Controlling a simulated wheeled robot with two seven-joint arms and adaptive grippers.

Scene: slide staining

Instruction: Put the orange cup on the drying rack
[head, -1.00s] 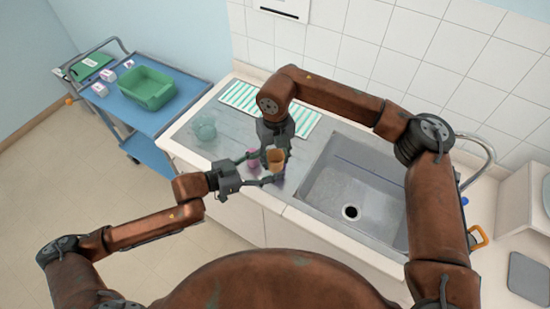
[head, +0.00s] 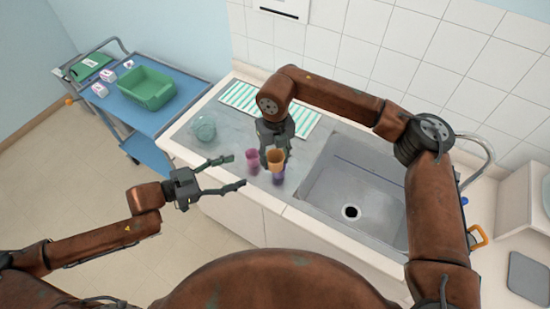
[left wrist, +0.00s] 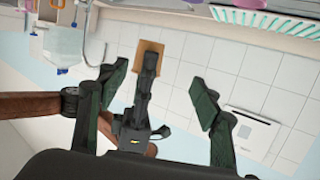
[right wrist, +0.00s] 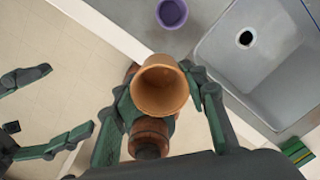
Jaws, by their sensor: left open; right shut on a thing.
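My right gripper (head: 275,138) is shut on the orange cup (head: 275,158) and holds it above the near part of the metal counter. The right wrist view looks into the open mouth of the orange cup (right wrist: 160,86) between the fingers. The green-and-white striped drying rack (head: 240,95) lies flat at the back of the counter, partly hidden behind my right arm.
A purple cup (head: 278,175) stands just below the orange cup in the head view, and a pink cup (head: 252,162) to its left. A clear greenish bowl (head: 204,128) stands further left. The sink (head: 350,185) is on the right. A blue cart (head: 150,105) carries a green bin.

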